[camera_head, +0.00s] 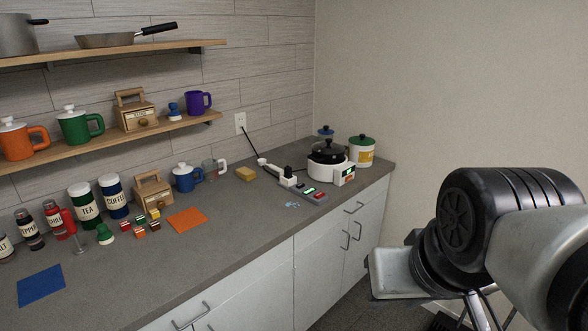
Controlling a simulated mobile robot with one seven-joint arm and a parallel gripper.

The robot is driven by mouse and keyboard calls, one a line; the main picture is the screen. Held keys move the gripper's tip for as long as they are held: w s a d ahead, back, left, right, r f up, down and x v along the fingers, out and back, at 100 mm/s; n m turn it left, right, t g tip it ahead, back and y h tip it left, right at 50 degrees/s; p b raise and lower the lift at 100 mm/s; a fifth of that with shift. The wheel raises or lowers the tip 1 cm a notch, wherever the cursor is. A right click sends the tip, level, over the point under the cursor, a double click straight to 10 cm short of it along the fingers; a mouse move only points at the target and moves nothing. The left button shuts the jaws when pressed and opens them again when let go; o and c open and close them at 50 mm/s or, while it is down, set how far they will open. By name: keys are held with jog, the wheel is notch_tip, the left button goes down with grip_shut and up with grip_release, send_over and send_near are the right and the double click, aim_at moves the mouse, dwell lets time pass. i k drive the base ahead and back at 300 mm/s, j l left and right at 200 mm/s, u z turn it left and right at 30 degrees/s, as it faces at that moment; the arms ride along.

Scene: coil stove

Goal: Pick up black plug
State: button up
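A small black piece that looks like the black plug (287,170) sits at the white power strip (286,181) towards the right end of the counter. It is small here, and I cannot tell whether it is plugged in. A black cord (251,143) runs from the wall outlet (240,123) down to the strip's white end. My arm fills the lower right, well away from the plug and in front of the counter. My gripper's fingers do not show.
A white cooker (325,174) with a dark lid stands right behind the plug, with a green-lidded canister (361,154) beside it. A grey box with lit displays (310,192) lies in front. A yellow sponge (245,173) lies left. The counter's front edge is mostly clear.

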aim_at(288, 169)
jog(key=i+l+u, duration=0.3)
jog(key=i, duration=0.2)
jog(key=i+l+u, duration=0.25)
jog(key=i+l, duration=0.25)
jog(key=i+l+u, duration=0.3)
jog(key=i+l, duration=0.15)
jog(key=i+l+u, duration=0.25)
jog(key=l, duration=0.45)
jog(key=i, duration=0.1)
